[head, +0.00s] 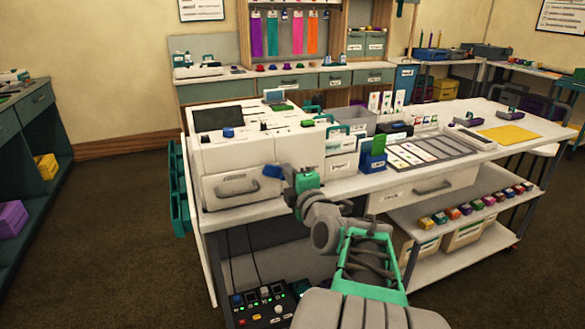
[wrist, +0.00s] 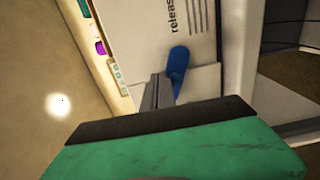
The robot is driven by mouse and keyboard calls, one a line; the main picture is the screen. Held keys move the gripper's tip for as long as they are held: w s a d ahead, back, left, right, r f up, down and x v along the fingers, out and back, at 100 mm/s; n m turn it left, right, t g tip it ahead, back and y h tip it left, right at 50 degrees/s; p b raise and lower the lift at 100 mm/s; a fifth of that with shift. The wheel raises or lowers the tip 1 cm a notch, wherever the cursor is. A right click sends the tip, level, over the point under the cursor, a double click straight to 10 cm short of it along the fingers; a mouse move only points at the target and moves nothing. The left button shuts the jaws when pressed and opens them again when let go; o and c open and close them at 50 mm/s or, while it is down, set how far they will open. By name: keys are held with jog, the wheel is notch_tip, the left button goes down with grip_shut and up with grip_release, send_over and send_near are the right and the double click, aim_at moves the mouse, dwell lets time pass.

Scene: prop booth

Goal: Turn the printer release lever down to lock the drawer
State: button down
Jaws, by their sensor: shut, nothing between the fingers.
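The white printer (head: 213,160) stands at the left end of the workbench. Its drawer front (head: 221,196) has a grey handle and looks closed. The blue release lever (head: 271,171) is at the printer's right front edge and looks roughly sideways in the head view. In the wrist view the lever (wrist: 178,62) lies beside a label reading "releas…". My gripper (head: 287,173) is shut and empty, just right of the lever. In the wrist view its fingers (wrist: 156,88) are close beside the lever's lower end; I cannot tell whether they touch it.
White drawer boxes (head: 341,164) and a blue card holder (head: 372,160) stand right of the printer. A control box (head: 262,309) with cables sits below the bench. A lower shelf (head: 450,236) holds several coloured blocks. The floor at left is clear.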

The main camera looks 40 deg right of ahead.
jog(key=shift+w+a+f+b, duration=0.15)
jog(key=shift+a+f+b, duration=0.25)
jog(key=shift+b, duration=0.5)
jog(key=b+v, duration=0.5)
jog(key=v, duration=0.2)
jog(key=shift+b, duration=0.35)
jog(key=shift+r, duration=0.1)
